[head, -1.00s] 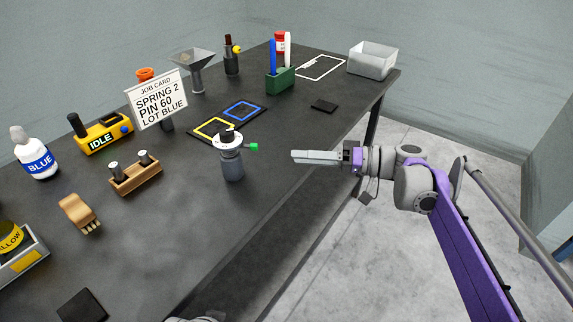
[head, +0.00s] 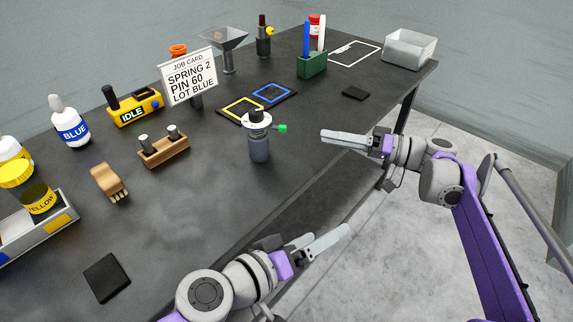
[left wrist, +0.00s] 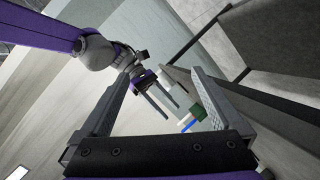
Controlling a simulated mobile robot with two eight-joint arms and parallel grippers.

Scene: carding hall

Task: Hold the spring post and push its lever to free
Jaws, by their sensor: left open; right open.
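The spring post (head: 259,148) stands upright on the dark table, a grey cylinder with a white disc and black knob on top. Its lever ends in a green tip (head: 282,128) pointing right. My right gripper (head: 325,137) is open and empty, to the right of the green tip and apart from it. My left gripper (head: 328,241) is open and empty, below and right of the post, beyond the table's front edge. In the left wrist view its two fingers (left wrist: 155,95) stand apart with nothing between them, and my right gripper (left wrist: 163,105) shows beyond.
Behind the post lies a mat with yellow and blue frames (head: 257,102). A pin block (head: 164,150), wooden brush (head: 109,182), job card (head: 188,77) and yellow IDLE box (head: 135,109) stand left. A green pen holder (head: 312,65) stands behind. The table in front of the post is clear.

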